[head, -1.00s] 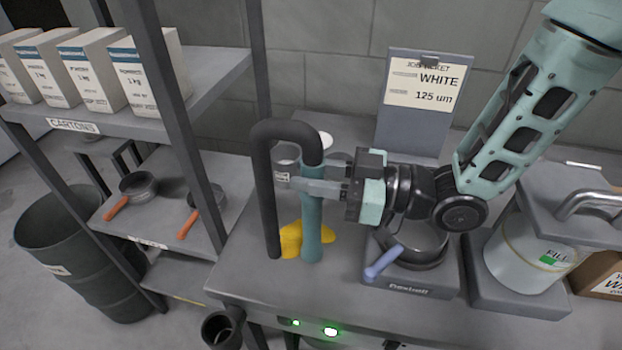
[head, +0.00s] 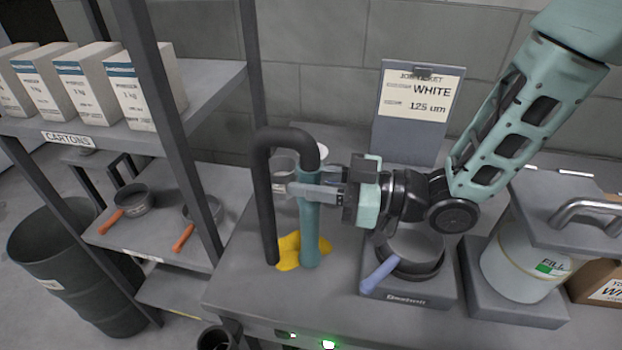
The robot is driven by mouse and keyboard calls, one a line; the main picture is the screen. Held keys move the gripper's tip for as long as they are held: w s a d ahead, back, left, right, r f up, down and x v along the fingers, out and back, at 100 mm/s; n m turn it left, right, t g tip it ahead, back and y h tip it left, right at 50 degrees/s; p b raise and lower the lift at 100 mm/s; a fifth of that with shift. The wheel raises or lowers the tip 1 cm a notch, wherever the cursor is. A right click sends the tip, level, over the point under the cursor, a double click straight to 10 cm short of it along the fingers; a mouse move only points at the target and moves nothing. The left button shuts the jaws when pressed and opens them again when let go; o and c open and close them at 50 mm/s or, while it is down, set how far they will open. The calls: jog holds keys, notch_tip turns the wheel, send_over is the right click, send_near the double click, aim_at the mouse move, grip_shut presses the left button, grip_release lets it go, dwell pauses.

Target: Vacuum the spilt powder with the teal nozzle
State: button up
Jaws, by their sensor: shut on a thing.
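The teal nozzle (head: 309,230) stands upright, with a black hose (head: 264,190) arching from its top and hanging down on its left. My gripper (head: 312,192) is shut on the nozzle at its upper part, reaching in from the right. The spilt yellow powder (head: 289,252) lies on the grey bench (head: 240,285) around the nozzle's lower end, on both sides of it. The nozzle's tip is over or in the powder; I cannot tell whether it touches the bench. Part of the powder is hidden behind the nozzle and hose.
Right of the powder is a device with a dark sieve (head: 417,250) and a blue handle. A lidded white container (head: 525,262) stands further right. A job ticket board (head: 412,110) is behind. A shelf with cartons (head: 145,85) and orange-handled pans (head: 130,200) is left. Clear glassware stands behind the nozzle.

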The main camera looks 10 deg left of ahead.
jog(key=shift+w+a+b, duration=0.15)
jog(key=shift+a+b, duration=0.15)
jog(key=shift+a, duration=1.95)
jog(key=shift+w+d, duration=0.2)
jog(key=shift+w, duration=2.1)
jog(key=shift+s+d, duration=0.2)
jog(key=shift+d, duration=2.1)
jog(key=shift+r, duration=0.1)
